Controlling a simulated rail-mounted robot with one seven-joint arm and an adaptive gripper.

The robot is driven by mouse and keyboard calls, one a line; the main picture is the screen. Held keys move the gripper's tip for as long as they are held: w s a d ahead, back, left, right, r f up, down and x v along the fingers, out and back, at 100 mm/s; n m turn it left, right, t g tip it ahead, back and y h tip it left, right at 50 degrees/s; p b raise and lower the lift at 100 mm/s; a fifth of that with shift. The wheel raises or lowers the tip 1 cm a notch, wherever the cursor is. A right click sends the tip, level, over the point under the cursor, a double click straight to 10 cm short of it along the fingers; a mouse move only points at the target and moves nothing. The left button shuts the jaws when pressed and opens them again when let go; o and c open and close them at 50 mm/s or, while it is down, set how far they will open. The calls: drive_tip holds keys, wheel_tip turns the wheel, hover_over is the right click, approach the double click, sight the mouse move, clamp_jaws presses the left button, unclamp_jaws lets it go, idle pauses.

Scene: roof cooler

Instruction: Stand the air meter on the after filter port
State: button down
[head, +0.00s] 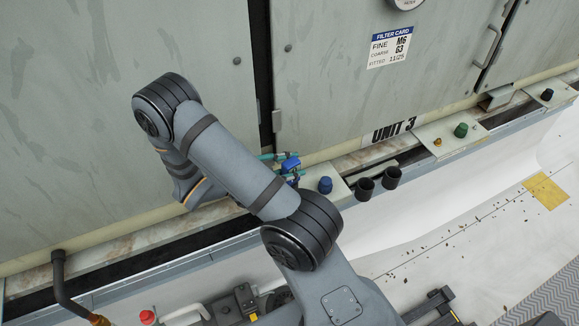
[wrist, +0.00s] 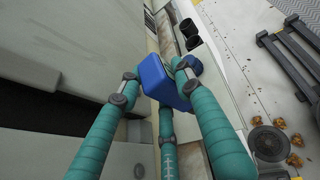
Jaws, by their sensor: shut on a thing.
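My gripper (head: 280,158) has teal fingers and is closed around a blue boxy body, which I take to be the air meter (head: 291,165). The meter also shows between the fingertips in the wrist view (wrist: 155,76). My gripper holds it at the ledge, left of a blue round cap (head: 325,185) on a pale plate (head: 339,188). In the wrist view, the blue cap (wrist: 196,66) is partly hidden behind the right finger. I cannot tell whether the meter touches the ledge, or which fitting is the after filter port.
Two black cups (head: 365,188) (head: 392,177) hang at the ledge's front edge. Farther right, another plate carries a green cap (head: 461,130) and a small brass fitting (head: 437,142). Tall grey cabinet doors (head: 350,100) stand close behind. A bent pipe (head: 60,285) stands at lower left.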

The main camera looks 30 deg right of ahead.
drive_tip(key=shift+d+f+b, duration=0.1)
drive_tip(key=shift+f+b, duration=1.65)
drive_tip(key=shift+f, duration=0.2)
drive_tip(key=shift+f, duration=0.1)
drive_tip(key=shift+f+b, duration=1.2)
drive_tip(key=shift+f, duration=0.35)
drive_tip(key=c, duration=1.1)
unclamp_jaws()
